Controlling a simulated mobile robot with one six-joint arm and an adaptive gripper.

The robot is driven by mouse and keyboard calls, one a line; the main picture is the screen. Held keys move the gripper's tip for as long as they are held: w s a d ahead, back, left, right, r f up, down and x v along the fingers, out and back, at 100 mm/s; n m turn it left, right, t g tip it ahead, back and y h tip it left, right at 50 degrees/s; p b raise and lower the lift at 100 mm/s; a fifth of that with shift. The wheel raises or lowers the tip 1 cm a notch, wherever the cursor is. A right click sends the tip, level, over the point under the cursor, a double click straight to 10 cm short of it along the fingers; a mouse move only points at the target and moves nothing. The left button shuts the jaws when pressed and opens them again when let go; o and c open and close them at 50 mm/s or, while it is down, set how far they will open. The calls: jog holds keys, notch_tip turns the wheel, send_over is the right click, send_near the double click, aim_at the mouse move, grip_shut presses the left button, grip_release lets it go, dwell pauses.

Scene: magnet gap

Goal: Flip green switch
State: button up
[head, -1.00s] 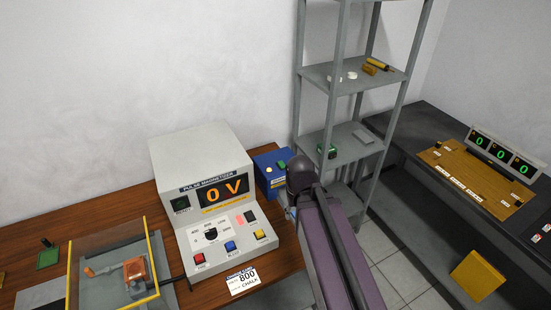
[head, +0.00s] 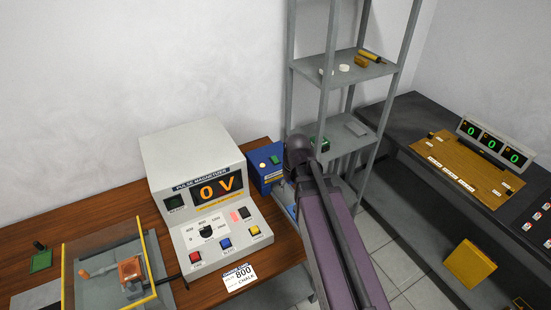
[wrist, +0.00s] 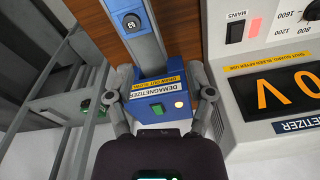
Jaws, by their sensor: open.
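The green switch (wrist: 157,108) sits on the face of a blue demagnetizer box, beside a lit round lamp (wrist: 179,102), in the wrist view. The switch appears between the fingers, nearer the palm. I cannot tell whether the fingers touch the box. In the head view my arm hides the gripper's fingers.
The pulse magnetizer (head: 190,145), reading 0 V, stands close left of the blue box on the wooden bench. A grey metal shelf (head: 331,100) rises close behind my arm. A dark bench (head: 415,130) with a wooden panel and green displays is at right.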

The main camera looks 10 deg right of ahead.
aim_at(276, 160)
jog(key=w+r+n+t+p, duration=0.1)
jog(key=w+r, duration=0.1)
jog(key=w, duration=0.7)
jog(key=w+d+r+n+t+y+p, duration=0.1)
jog(key=w+r+t, duration=0.1)
jog(key=w, duration=0.7)
jog(key=shift+d+n, duration=0.3)
jog(key=shift+f, duration=0.1)
jog(key=b+x, duration=1.2)
jog(key=x, duration=0.1)
jog(key=shift+w+a+f, duration=0.1)
jog(key=shift+w+f, duration=0.1)
jog(key=shift+f, duration=0.05)
grip_shut()
